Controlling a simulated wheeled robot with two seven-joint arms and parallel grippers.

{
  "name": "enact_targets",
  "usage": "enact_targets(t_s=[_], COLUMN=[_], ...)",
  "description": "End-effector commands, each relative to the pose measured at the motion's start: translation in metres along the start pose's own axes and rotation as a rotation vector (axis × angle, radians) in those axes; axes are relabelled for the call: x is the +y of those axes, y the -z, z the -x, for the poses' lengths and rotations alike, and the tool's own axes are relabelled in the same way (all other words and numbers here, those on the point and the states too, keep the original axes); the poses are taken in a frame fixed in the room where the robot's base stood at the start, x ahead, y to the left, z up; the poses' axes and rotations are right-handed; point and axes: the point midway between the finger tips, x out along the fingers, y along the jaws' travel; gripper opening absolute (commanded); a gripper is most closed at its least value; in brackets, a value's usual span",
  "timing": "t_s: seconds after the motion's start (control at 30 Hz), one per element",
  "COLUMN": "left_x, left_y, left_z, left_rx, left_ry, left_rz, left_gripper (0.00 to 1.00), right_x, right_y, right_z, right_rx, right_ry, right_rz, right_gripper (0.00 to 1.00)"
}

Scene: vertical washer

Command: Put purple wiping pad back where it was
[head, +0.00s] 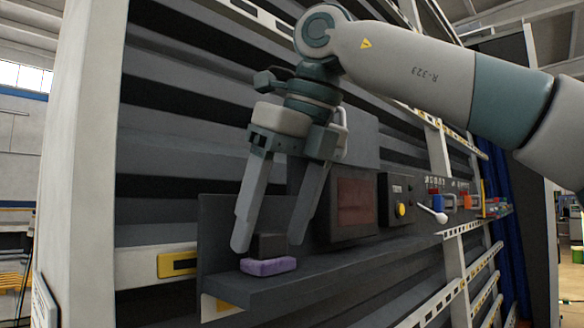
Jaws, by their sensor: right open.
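The purple wiping pad (268,266) lies on the dark grey shelf (330,272) near its left end. A dark block-like grip (268,245) sits on top of the pad. My right gripper (269,247) points down over the pad with its two long fingers apart, one on each side of the dark grip. The left finger's tip is close to the grip's left side. I cannot tell whether either finger touches it. My left gripper is not in view.
To the right on the shelf stand a box with a dark red panel (356,201) and a dark box with a yellow knob (401,209). A white-tipped lever (440,216) sticks out beyond them. A yellow plate (177,264) is on the rail at left.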

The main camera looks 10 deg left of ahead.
Motion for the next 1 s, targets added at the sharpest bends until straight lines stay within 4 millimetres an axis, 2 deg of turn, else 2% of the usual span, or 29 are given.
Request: enact_targets(t_s=[0.23, 0.5, 0.7, 1.0], left_x=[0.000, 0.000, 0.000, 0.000], left_y=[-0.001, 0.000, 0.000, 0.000], left_z=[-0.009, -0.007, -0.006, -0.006], left_rx=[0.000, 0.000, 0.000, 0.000], left_ry=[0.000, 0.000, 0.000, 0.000], left_rz=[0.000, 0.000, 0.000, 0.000], left_gripper=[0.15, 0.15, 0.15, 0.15], right_x=[0.002, 0.001, 0.001, 0.001], right_y=[0.000, -0.001, 0.000, 0.000], right_z=[0.040, 0.082, 0.097, 0.099], right_rx=[-0.002, -0.001, 0.001, 0.002], right_ry=[-0.002, -0.002, -0.001, -0.001], right_rz=[-0.001, 0.000, 0.001, 0.003], right_gripper=[0.67, 0.67, 0.67, 0.67])
